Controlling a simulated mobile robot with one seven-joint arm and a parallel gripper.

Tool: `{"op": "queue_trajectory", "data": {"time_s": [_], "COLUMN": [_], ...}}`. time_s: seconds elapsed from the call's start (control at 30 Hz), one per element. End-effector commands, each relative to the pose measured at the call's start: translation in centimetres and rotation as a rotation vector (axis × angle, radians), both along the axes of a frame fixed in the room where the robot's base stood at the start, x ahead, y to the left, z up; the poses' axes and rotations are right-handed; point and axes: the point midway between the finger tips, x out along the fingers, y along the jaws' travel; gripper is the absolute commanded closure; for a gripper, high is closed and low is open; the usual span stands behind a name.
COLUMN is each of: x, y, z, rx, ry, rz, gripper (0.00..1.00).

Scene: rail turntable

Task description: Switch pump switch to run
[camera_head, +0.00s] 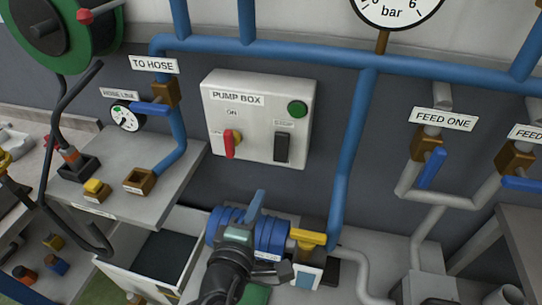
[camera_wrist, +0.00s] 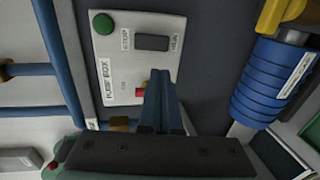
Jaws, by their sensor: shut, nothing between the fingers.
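The pump switch (camera_head: 282,147) is a black lever or rocker on the lower right of the white pump box (camera_head: 258,112), under the word STOP. In the wrist view the switch (camera_wrist: 152,42) lies between the labels STOP and RUN; I cannot tell which way it is set. My gripper (camera_head: 261,194) is shut and empty, below the box in the head view. In the wrist view the blue fingertips (camera_wrist: 160,74) overlap the box between the switch and the red handle (camera_wrist: 140,92), hiding part of the handle. I see no contact with the switch.
The red handle (camera_head: 229,144) on a yellow base sits left of the switch, under ON. A green button (camera_head: 297,109) is above the switch. The blue pump (camera_head: 270,236) stands below the box, and a vertical blue pipe (camera_head: 350,160) runs to the right.

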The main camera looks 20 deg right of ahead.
Motion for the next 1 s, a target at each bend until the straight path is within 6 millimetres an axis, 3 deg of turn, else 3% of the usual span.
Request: {"op": "queue_trajectory", "data": {"time_s": [0.37, 1.0], "x": [1.0, 9.8], "y": [-0.7, -6.7], "z": [-0.1, -2.2], "rx": [0.000, 0.001], "ry": [-0.003, -0.002], "rz": [-0.001, -0.001], "gripper": [1.00, 1.00]}}
